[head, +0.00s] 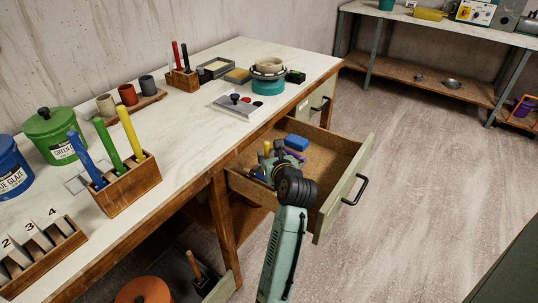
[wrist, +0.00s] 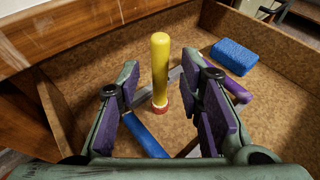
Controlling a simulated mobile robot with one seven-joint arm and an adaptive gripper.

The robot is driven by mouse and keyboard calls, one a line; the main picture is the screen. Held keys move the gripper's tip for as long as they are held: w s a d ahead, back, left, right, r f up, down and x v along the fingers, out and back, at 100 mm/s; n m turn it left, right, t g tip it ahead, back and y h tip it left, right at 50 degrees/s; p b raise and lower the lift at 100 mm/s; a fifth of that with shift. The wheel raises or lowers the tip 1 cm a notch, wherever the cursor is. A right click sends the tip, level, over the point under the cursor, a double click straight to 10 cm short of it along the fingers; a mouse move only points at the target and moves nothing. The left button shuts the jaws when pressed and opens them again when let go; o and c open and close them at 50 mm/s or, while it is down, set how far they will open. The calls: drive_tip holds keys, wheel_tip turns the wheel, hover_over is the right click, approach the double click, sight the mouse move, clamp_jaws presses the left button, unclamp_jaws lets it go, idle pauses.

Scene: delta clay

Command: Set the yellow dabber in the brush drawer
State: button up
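The yellow dabber (wrist: 160,65), with a red lower end, stands roughly upright in the open drawer (head: 335,150). In the wrist view it lies between and slightly beyond my gripper's fingertips (wrist: 160,75), with a visible gap on each side. Its lower end appears at or close to the drawer floor; exact contact is unclear. In the head view, only a small yellow part (head: 267,148) shows beside my gripper (head: 270,160), which is low in the drawer. My gripper is open, and its purple pads are apart from the dabber.
The drawer also holds a blue sponge (wrist: 235,57), a blue stick (wrist: 145,135) and a purple stick (wrist: 235,90). Drawer walls surround my gripper closely. A wooden block (head: 128,190) with blue, green and yellow sticks stands on the bench. Floor at right is clear.

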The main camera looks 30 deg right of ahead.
drive_tip(key=b+v, duration=0.1)
drive_tip(key=v, duration=1)
drive_tip(key=shift+d, duration=0.1)
